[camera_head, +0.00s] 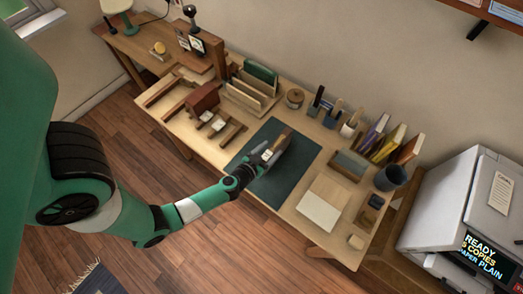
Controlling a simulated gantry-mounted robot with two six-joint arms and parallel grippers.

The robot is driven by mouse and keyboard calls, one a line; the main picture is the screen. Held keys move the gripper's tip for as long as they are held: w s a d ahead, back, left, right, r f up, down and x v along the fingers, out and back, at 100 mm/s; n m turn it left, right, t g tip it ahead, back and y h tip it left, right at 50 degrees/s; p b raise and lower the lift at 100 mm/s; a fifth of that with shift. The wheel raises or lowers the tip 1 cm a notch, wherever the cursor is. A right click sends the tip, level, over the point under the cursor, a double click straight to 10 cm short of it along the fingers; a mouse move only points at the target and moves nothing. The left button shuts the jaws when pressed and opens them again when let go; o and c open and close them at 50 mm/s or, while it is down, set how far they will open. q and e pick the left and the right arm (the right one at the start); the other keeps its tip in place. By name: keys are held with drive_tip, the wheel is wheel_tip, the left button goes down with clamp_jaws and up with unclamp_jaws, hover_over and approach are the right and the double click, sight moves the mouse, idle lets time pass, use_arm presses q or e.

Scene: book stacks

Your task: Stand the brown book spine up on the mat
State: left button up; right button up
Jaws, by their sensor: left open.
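The dark green mat (285,187) lies on the middle of the desk. A small brownish book-like thing (283,141) is on or just above the mat's back part and seems upright or tilted; its lower part is hard to make out. My left gripper (267,156) reaches in from the left over the mat, open, with its fingertips right at this thing. I cannot tell whether they touch it. My right gripper does not show.
Purple, yellow and orange-brown books (408,149) lean at the back right. A dark cup (390,177) and a pale pad (320,212) are right of the mat. Wooden holders (248,94) stand behind left. The mat's front part is clear.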

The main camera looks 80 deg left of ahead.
use_arm(q)
drive_tip(key=p+v, duration=0.1)
drive_tip(key=v, duration=0.6)
drive_tip(key=shift+s, duration=0.2)
drive_tip(key=shift+d+r, duration=0.1)
drive_tip(key=shift+d, duration=0.05)
